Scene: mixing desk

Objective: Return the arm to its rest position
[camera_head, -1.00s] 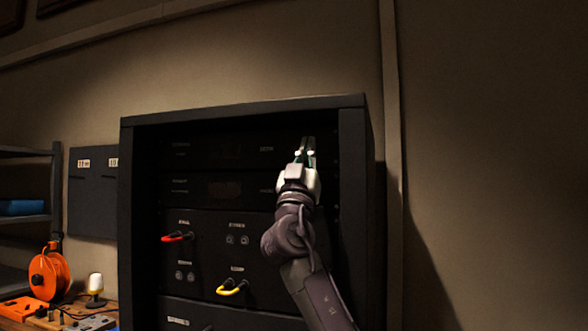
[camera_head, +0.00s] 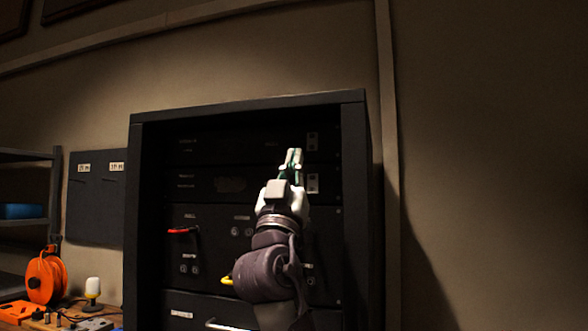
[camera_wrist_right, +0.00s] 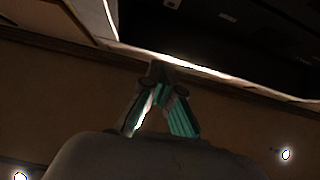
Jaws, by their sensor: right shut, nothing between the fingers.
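My right gripper (camera_head: 292,160) is shut and empty, pointing up in front of the rack's upper panels in the head view. Its arm rises from the bottom of the picture. In the right wrist view the shut fingers (camera_wrist_right: 158,95) meet at their tips, with teal pads showing and nothing held. The black rack (camera_head: 355,200) stands behind the gripper. I cannot tell the exact gap between the gripper and the rack face. My left gripper is not in view.
At left are an orange reel (camera_head: 45,277), a lamp with a white top (camera_head: 93,287), and a shelf with a blue box (camera_head: 22,211). Open wall lies right of the rack.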

